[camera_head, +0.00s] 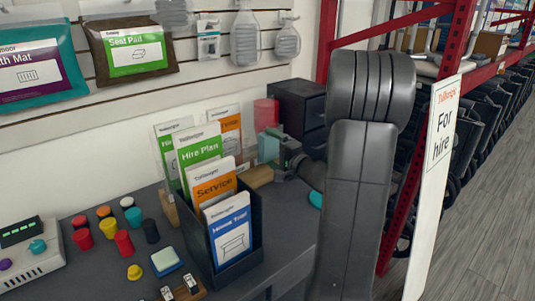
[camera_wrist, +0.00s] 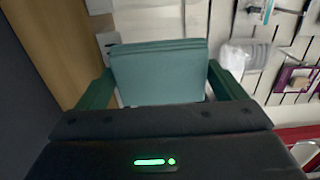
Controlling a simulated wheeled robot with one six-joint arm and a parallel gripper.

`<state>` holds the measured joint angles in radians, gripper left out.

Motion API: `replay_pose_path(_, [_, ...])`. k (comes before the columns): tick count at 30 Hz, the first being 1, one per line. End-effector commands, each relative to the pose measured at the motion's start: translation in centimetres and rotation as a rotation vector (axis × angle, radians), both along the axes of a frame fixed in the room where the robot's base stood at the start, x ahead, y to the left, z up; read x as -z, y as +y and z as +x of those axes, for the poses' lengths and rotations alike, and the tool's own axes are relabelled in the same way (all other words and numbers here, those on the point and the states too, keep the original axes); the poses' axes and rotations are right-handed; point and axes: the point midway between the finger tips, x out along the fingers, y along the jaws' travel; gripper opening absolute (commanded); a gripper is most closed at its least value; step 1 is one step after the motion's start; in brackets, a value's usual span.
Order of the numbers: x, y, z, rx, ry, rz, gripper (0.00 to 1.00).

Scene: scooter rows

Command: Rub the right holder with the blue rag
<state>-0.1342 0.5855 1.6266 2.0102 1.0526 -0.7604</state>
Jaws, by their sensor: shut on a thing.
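My gripper (camera_head: 274,147) is behind the leaflets, at the back of the desk. In the wrist view my gripper (camera_wrist: 160,82) has its green fingers on either side of a flat, muted blue-green folded piece, which looks like the blue rag (camera_wrist: 158,68). The rag (camera_head: 266,150) shows only partly in the head view. A dark holder (camera_head: 238,275) with several leaflets stands upright on the desk in front. Behind it, more leaflets stand by wooden parts (camera_head: 258,177), perhaps another holder, mostly hidden. I cannot tell which is the right holder, or whether the rag touches one.
Several coloured caps (camera_head: 123,243), a pale pad (camera_head: 165,260) and a grey device (camera_head: 28,260) are at the desk's left. A red cylinder (camera_head: 266,114) and black drawers (camera_head: 297,108) stand behind. A red rack post and sign (camera_head: 437,170) are at the right.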

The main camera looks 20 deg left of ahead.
Motion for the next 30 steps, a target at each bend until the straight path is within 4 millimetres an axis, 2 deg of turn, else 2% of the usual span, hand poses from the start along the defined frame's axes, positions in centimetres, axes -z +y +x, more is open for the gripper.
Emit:
replay_pose_path(5, [0.0, -0.3, 0.5, 0.001, 0.0, 0.001, 0.72])
replay_pose_path(15, [0.0, -1.4, 2.9, 0.001, -0.001, 0.0, 0.72])
replay_pose_path(20, [0.0, -1.6, 3.3, 0.001, -0.001, 0.001, 0.72])
replay_pose_path(30, [0.1, -3.0, 5.5, 0.001, -0.001, 0.001, 0.72])
